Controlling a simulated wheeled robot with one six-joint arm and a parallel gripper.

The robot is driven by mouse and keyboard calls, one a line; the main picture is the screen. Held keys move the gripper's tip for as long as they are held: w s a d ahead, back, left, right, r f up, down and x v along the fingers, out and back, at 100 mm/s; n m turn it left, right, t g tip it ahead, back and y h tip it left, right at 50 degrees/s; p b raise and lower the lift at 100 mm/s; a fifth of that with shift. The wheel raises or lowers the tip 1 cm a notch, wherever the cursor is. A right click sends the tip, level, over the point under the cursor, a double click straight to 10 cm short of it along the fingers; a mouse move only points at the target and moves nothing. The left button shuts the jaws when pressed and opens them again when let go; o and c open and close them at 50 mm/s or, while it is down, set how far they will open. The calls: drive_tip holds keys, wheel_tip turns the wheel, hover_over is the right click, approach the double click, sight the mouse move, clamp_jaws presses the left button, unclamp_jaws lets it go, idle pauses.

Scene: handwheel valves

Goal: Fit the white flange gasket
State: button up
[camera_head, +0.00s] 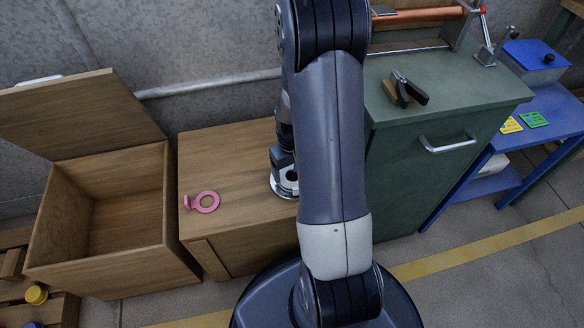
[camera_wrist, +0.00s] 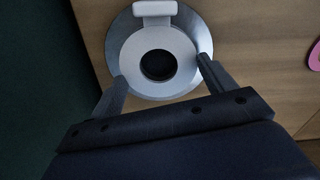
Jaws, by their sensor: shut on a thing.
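The white flange gasket (camera_wrist: 158,89) is a flat ring with a tab at its top edge. In the wrist view it overlaps a round grey metal flange (camera_wrist: 112,45) on a wooden surface, set towards the flange's lower side. A dark bore shows through its hole. My gripper (camera_wrist: 161,68) has one finger on each side of the ring and is shut on it. I cannot tell whether the gasket touches the flange or hangs just above it. In the head view the flange (camera_head: 283,190) is partly hidden by my arm.
A pink gasket (camera_head: 207,209) lies left on the wooden cabinet top (camera_head: 225,150). An open wooden chest (camera_head: 110,265) stands further left. The green cabinet (camera_head: 400,190), right of my arm, carries a black clamp-like tool (camera_head: 400,92) and a copper pipe (camera_head: 425,17).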

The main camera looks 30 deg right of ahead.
drive_tip(key=shift+f, duration=0.45)
idle(0.4)
drive_tip(key=o, duration=1)
drive_tip(key=shift+c, duration=0.2)
drive_tip(key=shift+r, duration=0.1)
drive_tip(key=shift+r+p, duration=1.8)
drive_tip(key=shift+r, duration=0.65)
wheel_tip(320, 180, up, 11)
drive_tip(key=p, duration=0.3)
drive_tip(key=shift+f, duration=0.15)
